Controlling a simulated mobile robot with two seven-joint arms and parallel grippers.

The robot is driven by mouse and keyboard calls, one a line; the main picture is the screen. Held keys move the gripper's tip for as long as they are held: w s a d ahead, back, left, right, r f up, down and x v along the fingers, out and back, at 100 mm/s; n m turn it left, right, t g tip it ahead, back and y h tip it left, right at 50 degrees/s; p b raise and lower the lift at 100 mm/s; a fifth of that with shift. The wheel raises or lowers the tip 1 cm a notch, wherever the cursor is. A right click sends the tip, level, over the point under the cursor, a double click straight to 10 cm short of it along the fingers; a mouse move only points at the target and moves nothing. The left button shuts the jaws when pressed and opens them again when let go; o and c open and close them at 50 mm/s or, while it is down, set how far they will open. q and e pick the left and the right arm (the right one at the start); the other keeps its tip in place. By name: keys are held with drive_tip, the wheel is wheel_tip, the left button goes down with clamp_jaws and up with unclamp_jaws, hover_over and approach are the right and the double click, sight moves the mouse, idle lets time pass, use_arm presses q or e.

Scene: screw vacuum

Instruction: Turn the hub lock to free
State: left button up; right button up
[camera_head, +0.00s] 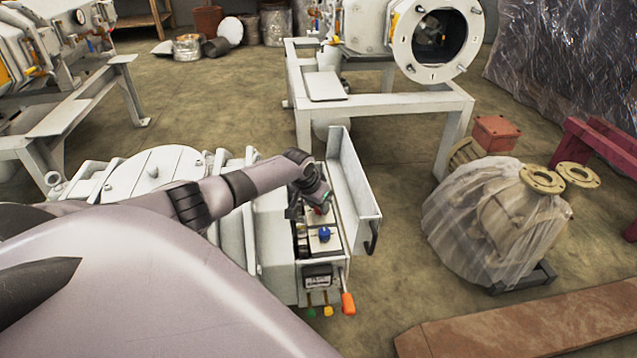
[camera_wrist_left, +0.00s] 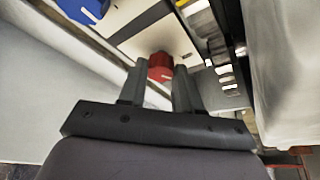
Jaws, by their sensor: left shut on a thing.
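A red knob (camera_wrist_left: 160,66) sits on a pale panel between the two fingers of my left gripper (camera_wrist_left: 160,85) in the left wrist view. The fingers are shut on it. In the head view my left gripper (camera_head: 312,206) reaches down over the open control box, and the red knob (camera_head: 321,209) shows just beside the fingers. A blue knob (camera_head: 324,234) stands nearer on the same panel; a blue knob also shows in the left wrist view (camera_wrist_left: 84,8). I cannot read any markings on the panel. My right gripper is not in view.
The box's raised white lid (camera_head: 356,190) stands along its right side. An orange-red handle (camera_head: 348,303) and green and yellow knobs stick out at the front. A plastic-wrapped pump (camera_head: 490,225) stands to the right, with clear floor between.

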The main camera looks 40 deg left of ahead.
use_arm(q)
drive_tip(key=shift+f+m+h+b, duration=0.2)
drive_tip(key=shift+m+h+b, duration=0.25)
drive_tip(key=shift+m, duration=0.45)
drive_tip(key=shift+a+m+b, duration=0.1)
drive_tip(key=shift+m+b, duration=0.3)
drive_tip(key=shift+m, duration=0.1)
drive_tip(key=m+h+b, duration=0.1)
drive_tip(key=m+b, duration=0.2)
drive_tip(key=shift+h, duration=0.25)
drive_tip(key=m+b, duration=0.1)
drive_tip(key=m, duration=0.1)
drive_tip(key=shift+a+m+g+h, duration=0.1)
drive_tip(key=shift+m+g+h, duration=0.3)
drive_tip(key=shift+r+m+b, duration=0.15)
drive_tip(key=shift+m+b, duration=0.3)
drive_tip(key=shift+m, duration=0.05)
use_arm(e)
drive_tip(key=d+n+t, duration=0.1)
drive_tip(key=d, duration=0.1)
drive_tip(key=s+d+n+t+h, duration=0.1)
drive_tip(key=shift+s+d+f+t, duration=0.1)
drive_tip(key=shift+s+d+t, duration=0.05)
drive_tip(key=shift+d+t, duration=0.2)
use_arm(q)
drive_tip(key=o, duration=1)
drive_tip(key=shift+o, duration=0.2)
